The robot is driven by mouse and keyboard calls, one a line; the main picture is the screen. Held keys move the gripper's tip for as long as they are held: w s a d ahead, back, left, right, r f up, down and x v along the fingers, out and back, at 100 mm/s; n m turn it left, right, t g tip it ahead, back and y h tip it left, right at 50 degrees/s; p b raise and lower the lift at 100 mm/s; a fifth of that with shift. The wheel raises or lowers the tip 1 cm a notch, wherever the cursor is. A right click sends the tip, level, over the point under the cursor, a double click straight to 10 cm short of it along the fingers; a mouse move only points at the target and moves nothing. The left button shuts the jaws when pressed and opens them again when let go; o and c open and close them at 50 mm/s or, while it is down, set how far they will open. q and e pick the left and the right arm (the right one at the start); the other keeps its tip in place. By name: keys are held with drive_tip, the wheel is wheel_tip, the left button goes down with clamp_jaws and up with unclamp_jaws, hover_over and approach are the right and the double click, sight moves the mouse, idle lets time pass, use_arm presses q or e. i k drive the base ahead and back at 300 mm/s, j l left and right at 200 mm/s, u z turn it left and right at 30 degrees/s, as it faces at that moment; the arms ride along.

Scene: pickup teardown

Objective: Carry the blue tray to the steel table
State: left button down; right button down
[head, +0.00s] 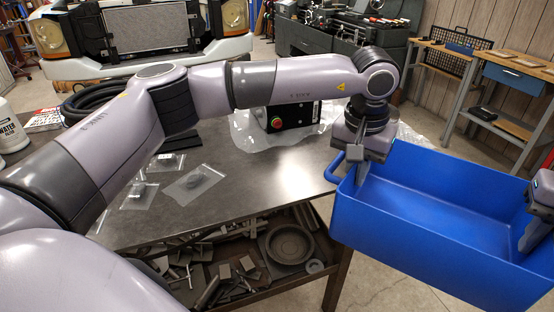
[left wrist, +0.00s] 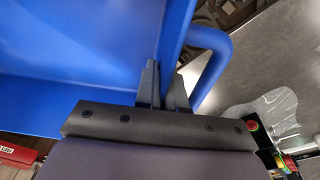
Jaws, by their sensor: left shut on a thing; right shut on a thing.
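The blue tray (head: 440,205) is a deep, empty box held in the air at the right of the head view, in front of and beside the steel table (head: 270,185). My left gripper (head: 358,165) is shut on the tray's left wall, next to a blue side handle. The left wrist view shows its fingers (left wrist: 163,88) on either side of the tray's wall (left wrist: 176,35). My right gripper (head: 533,232) is shut on the tray's right wall at the picture's right edge, and is partly cut off. The tray's near left corner is close to the table's right edge.
On the table lie small plastic bags (head: 195,183), a black hose coil (head: 95,98), a white bottle (head: 10,130) and a black box with a red button (head: 285,122) on clear wrap. Its lower shelf holds metal parts (head: 235,270). A workbench (head: 510,75) stands at the back right.

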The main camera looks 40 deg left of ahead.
sight(293, 164)
drive_tip(key=i+l+u, duration=0.15)
drive_tip(key=u, duration=0.3)
drive_tip(key=i+l+u, duration=0.25)
drive_tip(key=u, duration=0.2)
drive_tip(key=i+l+u, duration=0.25)
drive_tip(key=u, duration=0.2)
drive_tip(key=i+l+u, duration=0.15)
drive_tip(key=l+u, duration=0.3)
